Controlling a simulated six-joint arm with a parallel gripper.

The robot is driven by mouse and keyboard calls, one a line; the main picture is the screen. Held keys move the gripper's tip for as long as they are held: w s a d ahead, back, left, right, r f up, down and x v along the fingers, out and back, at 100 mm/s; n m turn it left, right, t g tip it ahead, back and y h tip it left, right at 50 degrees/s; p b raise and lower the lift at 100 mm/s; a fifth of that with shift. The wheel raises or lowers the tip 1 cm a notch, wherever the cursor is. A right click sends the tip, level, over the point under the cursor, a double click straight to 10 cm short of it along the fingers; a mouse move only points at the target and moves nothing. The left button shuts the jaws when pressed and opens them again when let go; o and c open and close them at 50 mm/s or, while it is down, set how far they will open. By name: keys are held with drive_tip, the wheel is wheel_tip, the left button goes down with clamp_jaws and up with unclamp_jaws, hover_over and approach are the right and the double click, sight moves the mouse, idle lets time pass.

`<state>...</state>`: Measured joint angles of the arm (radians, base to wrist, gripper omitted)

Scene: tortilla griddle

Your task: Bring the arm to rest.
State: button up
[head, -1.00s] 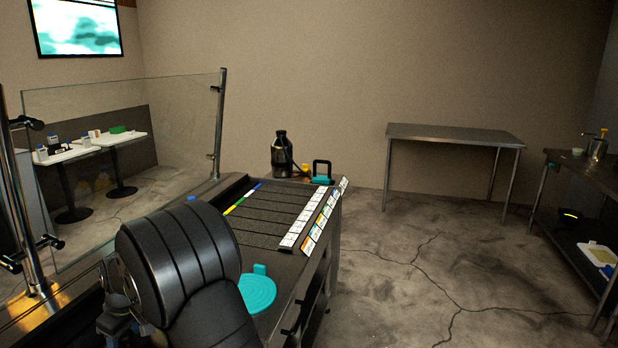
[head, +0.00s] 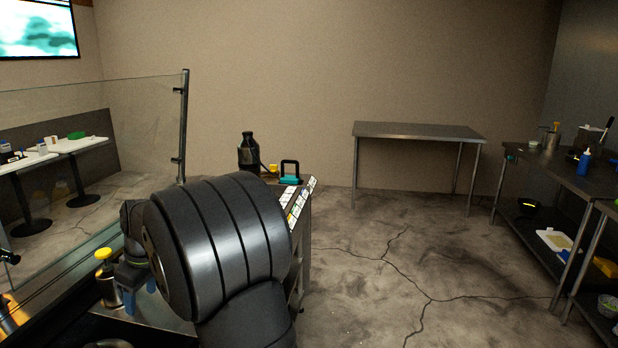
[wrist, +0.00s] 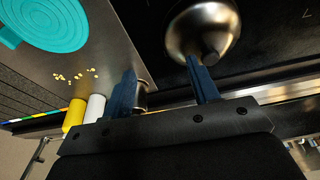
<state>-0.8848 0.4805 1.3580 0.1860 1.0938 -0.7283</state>
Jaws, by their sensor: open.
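My arm fills the lower left of the head view, its dark ribbed link covering most of the griddle station. My gripper (head: 140,291) shows partly at the link's left, with blue fingers hanging above the counter. In the wrist view my gripper (wrist: 163,73) has its two blue fingers well apart. Nothing is visibly held between them. A round metal piece with a dark knob (wrist: 203,28) lies close beyond the right finger; I cannot tell if they touch.
A yellow-capped container (head: 104,277) stands close left of my gripper. A teal disc (wrist: 45,20), crumbs (wrist: 75,75), a yellow cylinder (wrist: 74,114) and a white cylinder (wrist: 95,107) are near it. A glass screen (head: 90,150) stands left. Open floor (head: 370,275) lies right.

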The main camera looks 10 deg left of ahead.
drive_tip(key=w+d+m+t, duration=0.1)
drive_tip(key=w+d+m, duration=0.1)
drive_tip(key=w+d, duration=0.8)
drive_tip(key=w+d+m, duration=0.2)
drive_tip(key=w+d, duration=0.4)
drive_tip(key=w, duration=0.8)
drive_tip(key=a+f, duration=0.4)
drive_tip(key=a, duration=0.3)
drive_tip(key=shift+s+a, duration=0.25)
drive_tip(key=shift+a, duration=0.1)
drive_tip(key=shift+f, duration=0.1)
